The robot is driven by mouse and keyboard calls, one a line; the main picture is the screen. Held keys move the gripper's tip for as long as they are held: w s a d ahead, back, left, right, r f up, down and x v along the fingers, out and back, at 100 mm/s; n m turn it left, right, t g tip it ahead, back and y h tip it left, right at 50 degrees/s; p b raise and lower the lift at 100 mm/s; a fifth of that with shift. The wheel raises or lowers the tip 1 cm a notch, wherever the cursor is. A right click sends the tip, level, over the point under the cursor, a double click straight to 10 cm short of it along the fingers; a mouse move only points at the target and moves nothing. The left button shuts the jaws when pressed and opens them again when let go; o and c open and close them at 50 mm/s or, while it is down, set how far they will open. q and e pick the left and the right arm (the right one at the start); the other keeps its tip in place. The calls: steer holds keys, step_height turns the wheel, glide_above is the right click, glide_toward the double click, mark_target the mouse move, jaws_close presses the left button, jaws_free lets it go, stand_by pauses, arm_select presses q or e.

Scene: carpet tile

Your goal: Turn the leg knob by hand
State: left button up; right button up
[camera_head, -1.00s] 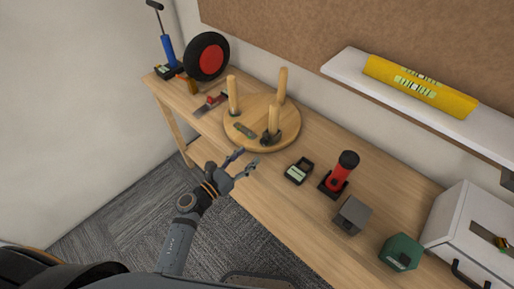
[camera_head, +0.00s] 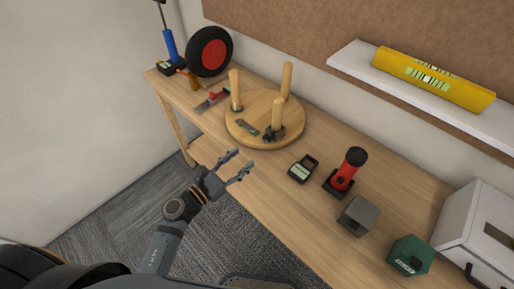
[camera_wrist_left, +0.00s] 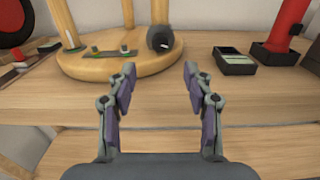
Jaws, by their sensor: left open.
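A round wooden stool top (camera_head: 250,138) lies on the bench with three wooden legs standing up from it. A dark round knob (camera_head: 270,134) sits at the foot of the front right leg (camera_head: 278,112); in the left wrist view the knob (camera_wrist_left: 160,38) is beyond and above the fingers, slightly right of centre. My left gripper (camera_head: 240,163) is open and empty in front of the stool top, apart from the knob. In the left wrist view its fingers (camera_wrist_left: 154,78) are spread with bench surface between them. My right gripper is not in view.
A small dark device (camera_head: 302,168), a red lamp-like tool (camera_head: 346,172), a grey block (camera_head: 358,215) and a green box (camera_head: 408,254) stand along the bench to the right. A wheel (camera_head: 210,52) and hand tools are at the left.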

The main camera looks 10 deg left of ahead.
mark_target(265, 139)
arm_select(q)
steer(key=p+x, duration=0.2)
steer(key=x, duration=0.8)
steer(key=shift+c, duration=0.5)
